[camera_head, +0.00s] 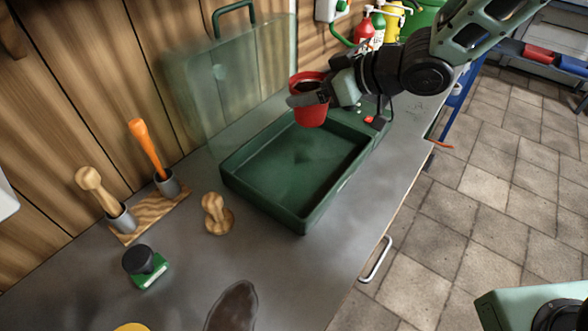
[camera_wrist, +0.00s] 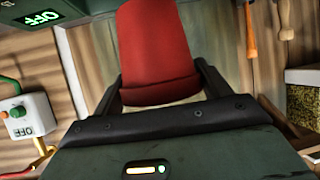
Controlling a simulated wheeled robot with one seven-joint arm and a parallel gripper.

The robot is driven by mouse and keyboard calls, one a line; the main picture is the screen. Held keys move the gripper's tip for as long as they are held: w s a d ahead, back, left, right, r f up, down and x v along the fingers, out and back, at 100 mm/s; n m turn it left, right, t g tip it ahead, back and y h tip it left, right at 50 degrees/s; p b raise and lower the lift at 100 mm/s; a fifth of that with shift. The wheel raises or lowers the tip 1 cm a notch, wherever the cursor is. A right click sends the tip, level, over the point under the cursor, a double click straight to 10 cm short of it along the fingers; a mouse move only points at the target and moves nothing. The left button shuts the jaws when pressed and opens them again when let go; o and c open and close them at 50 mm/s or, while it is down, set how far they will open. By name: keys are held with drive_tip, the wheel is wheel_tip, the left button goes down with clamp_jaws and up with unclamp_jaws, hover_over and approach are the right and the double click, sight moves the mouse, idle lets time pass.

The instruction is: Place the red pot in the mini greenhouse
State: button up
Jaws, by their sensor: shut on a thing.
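The red pot (camera_head: 312,117) is held in my gripper (camera_head: 308,98), above the far end of the green tray of the mini greenhouse (camera_head: 230,184). In the wrist view the red pot (camera_wrist: 157,45) fills the space between the two dark fingers of my gripper (camera_wrist: 160,88), which are shut on its sides. The pot looks roughly upright in the head view, with a dark inside at the top. The tray is empty, and its clear lid (camera_head: 225,80) with a green handle stands open at the back. The pot hides part of the tray's far rim.
A wooden holder (camera_head: 125,236) with an orange-handled tool (camera_head: 147,148) and a wooden-handled tool (camera_head: 92,184) stands left of the tray. A wooden knob-shaped tool (camera_head: 214,212) and a green-based black-topped object (camera_head: 144,262) are nearby. Bottles (camera_head: 392,22) stand at the back.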

drive_tip(key=shift+a+f, duration=0.1)
drive_tip(key=shift+f, duration=0.55)
wheel_tip(320, 180, down, 10)
drive_tip(key=shift+w+r+b, duration=0.1)
drive_tip(key=shift+r+b, duration=0.05)
drive_tip(key=shift+b, duration=0.45)
drive_tip(key=o, duration=1.1)
drive_tip(key=shift+f, duration=0.2)
